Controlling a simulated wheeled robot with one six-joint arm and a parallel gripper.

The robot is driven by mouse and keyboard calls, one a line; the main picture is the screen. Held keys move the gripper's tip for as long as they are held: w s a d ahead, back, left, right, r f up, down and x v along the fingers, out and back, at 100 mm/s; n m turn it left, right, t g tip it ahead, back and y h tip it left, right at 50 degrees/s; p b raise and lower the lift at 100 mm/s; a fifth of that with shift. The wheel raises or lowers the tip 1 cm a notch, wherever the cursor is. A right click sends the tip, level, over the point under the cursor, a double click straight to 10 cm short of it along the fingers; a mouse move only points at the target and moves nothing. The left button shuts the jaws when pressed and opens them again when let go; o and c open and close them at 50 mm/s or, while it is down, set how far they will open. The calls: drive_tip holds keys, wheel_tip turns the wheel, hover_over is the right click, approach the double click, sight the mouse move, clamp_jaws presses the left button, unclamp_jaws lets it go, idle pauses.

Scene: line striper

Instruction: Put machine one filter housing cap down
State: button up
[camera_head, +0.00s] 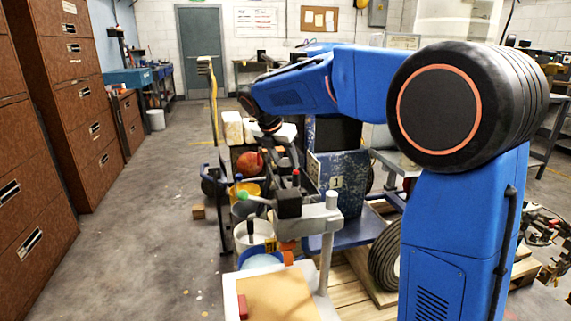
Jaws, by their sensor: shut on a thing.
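Machine one, a worn blue striper with a "1" plate (336,183), stands in the middle behind my arm. My blue arm reaches left from the right side, and its dark wrist bends down over the machine. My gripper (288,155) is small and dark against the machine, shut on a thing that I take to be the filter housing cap. The cap's outline cannot be made out, and I cannot tell whether it touches anything below.
A tan-topped stand (278,296) with a red block (242,307) is in front. Buckets (250,232), a reddish round thing (249,162) and white containers (232,128) crowd the machine. Brown drawer cabinets (85,100) line the left. The floor (150,240) between is mostly clear.

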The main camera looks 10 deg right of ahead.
drive_tip(key=shift+w+d+g+y, duration=0.25)
drive_tip(key=shift+g+y, duration=0.15)
drive_tip(key=shift+f, duration=0.75)
drive_tip(key=shift+f, duration=0.15)
drive_tip(key=o, duration=1.1)
drive_tip(key=shift+v, duration=3.95)
drive_tip(key=shift+w+d, duration=0.1)
